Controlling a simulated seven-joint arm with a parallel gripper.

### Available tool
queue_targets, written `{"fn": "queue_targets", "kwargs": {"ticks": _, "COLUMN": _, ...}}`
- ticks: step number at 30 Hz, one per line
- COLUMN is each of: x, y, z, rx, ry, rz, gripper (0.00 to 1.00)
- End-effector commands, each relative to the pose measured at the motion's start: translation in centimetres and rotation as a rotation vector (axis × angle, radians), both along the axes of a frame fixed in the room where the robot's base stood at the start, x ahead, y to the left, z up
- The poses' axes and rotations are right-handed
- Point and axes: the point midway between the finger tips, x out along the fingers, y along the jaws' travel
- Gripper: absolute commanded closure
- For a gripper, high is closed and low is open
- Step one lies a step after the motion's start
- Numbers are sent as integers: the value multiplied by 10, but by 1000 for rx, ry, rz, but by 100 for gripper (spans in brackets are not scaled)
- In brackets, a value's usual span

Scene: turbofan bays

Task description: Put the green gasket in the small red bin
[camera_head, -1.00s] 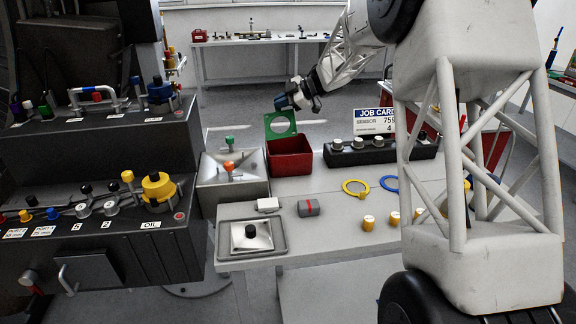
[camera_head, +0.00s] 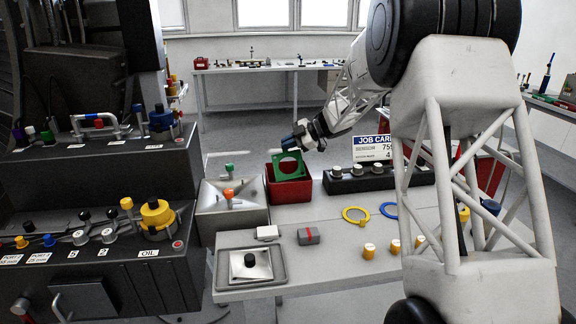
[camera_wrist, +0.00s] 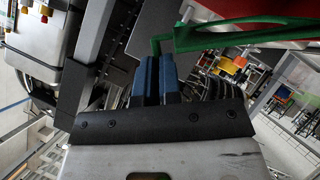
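The green gasket (camera_head: 289,163) is a square plate with a round hole. It is tilted upright above and partly inside the mouth of the small red bin (camera_head: 290,189), which stands at the back of the bench. My gripper (camera_head: 295,141) is above the bin, shut on the gasket's upper edge. In the wrist view, my gripper's blue fingers (camera_wrist: 158,72) close on a tab of the green gasket (camera_wrist: 235,36). The red bin shows behind it there. Whether the gasket touches the bin cannot be told.
A grey box with green and orange knobs (camera_head: 231,198) stands left of the bin. A dark block with several white knobs (camera_head: 378,176) stands to its right. A yellow ring (camera_head: 355,214), a blue ring (camera_head: 388,210) and several yellow-capped pieces (camera_head: 369,250) lie in front.

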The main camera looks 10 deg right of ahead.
Motion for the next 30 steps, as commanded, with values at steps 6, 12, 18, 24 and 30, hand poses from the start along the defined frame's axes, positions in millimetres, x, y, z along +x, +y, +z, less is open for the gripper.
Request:
{"fn": "queue_targets", "kwargs": {"ticks": 6, "x": 0, "y": 0, "z": -16, "rx": 1, "ry": -1, "rz": -1, "gripper": 100}}
{"fn": "queue_targets", "kwargs": {"ticks": 12, "x": 0, "y": 0, "z": -16, "rx": 0, "ry": -1, "rz": 0, "gripper": 100}}
{"fn": "queue_targets", "kwargs": {"ticks": 18, "x": 0, "y": 0, "z": -20, "rx": 0, "ry": 0, "rz": 0, "gripper": 100}}
{"fn": "queue_targets", "kwargs": {"ticks": 24, "x": 0, "y": 0, "z": -42, "rx": 1, "ry": 2, "rz": 0, "gripper": 100}}
{"fn": "queue_targets", "kwargs": {"ticks": 30, "x": 0, "y": 0, "z": -63, "rx": 1, "ry": 1, "rz": 0, "gripper": 100}}
